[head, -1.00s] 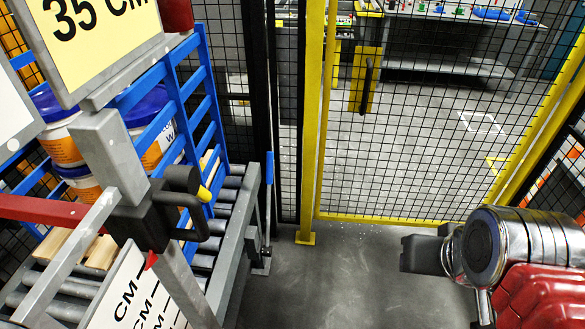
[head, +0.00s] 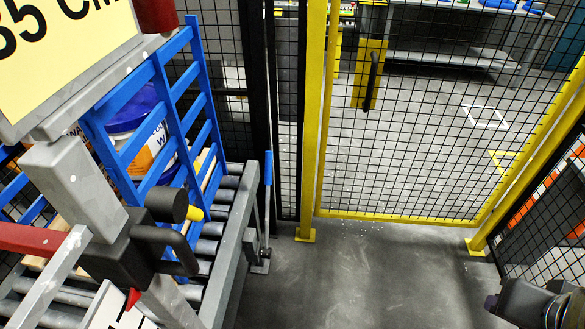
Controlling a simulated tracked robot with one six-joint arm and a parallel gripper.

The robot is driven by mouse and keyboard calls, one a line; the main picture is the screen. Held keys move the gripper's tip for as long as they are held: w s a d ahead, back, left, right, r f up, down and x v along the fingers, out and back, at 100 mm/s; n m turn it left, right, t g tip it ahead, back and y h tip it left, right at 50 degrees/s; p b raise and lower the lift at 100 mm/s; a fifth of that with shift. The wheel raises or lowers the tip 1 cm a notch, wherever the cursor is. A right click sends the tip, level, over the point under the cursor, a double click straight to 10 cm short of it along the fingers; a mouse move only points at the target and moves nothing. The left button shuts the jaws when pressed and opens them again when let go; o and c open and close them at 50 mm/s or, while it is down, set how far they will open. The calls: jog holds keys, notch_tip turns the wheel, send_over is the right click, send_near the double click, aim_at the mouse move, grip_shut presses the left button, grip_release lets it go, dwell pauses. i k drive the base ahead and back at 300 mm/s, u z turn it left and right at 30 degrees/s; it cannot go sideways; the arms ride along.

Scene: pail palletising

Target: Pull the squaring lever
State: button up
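An upright lever with a blue grip (head: 268,168) stands on a grey rod beside the right side of the roller conveyor, its foot plate near the floor. It is the only thing like a squaring lever that I can make out. My gripper (head: 512,303) shows only in part at the lower right corner, well apart from the lever. Its fingertips are not clear enough to tell open from shut, and I see nothing held in it.
The roller conveyor (head: 232,245) carries a white pail with a blue lid (head: 137,128) behind blue racks (head: 190,110). A grey gauge post (head: 72,190) with a black handle (head: 178,248) stands close at left. A yellow-framed mesh fence (head: 420,130) closes the back. Grey floor (head: 365,270) is clear.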

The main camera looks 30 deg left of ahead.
aim_at(266, 251)
jog(key=z, duration=0.6)
jog(key=i, duration=1.2)
jog(key=u, duration=3.15)
